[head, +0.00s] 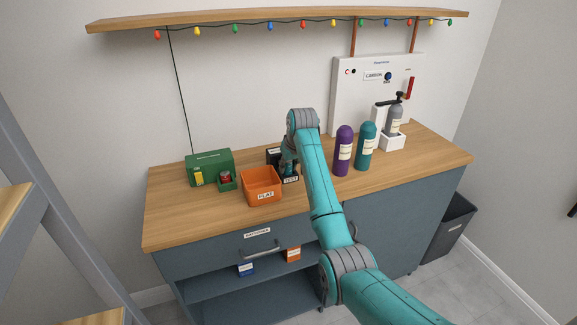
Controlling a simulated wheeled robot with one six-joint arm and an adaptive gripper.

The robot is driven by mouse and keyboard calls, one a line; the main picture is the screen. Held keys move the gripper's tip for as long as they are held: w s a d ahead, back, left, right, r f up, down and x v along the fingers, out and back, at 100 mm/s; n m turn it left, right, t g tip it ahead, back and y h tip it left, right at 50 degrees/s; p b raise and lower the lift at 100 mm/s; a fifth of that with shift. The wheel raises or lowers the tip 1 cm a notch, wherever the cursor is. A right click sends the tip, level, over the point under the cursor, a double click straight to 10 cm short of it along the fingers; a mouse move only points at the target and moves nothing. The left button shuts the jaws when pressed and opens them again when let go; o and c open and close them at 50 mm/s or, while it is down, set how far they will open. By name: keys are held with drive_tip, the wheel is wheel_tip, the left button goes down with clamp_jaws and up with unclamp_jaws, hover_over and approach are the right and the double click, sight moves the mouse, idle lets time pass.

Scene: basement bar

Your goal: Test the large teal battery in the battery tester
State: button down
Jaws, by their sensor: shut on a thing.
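My arm reaches over the counter, and my gripper (287,160) points down at the black battery tester (272,153), which has a white "TEST" label at its front. My gripper is shut on a small, dark teal thing, apparently the large teal battery (288,171), just behind the label. The wrist and fingers cover much of it and of the tester. I cannot tell whether the battery is seated in the tester or held just above it.
Left of the tester stand an orange bin (264,198) marked "FLAT" and a green box (209,159) with a small green holder. Purple (343,160) and teal (365,150) bottles stand to the right, before a white carbonation panel (350,95). The counter's left front is clear.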

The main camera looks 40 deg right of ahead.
drive_tip(key=shift+s+a+f, duration=0.1)
drive_tip(key=shift+s+f, duration=0.15)
drive_tip(key=shift+f, duration=0.65)
drive_tip(key=c, duration=1)
unclamp_jaws()
drive_tip(key=shift+o, duration=1.4)
drive_tip(key=shift+w+f, duration=0.15)
drive_tip(key=d+v, duration=0.1)
drive_tip(key=v, duration=1.1)
drive_tip(key=shift+w+a+r, duration=0.3)
drive_tip(key=shift+r, duration=0.15)
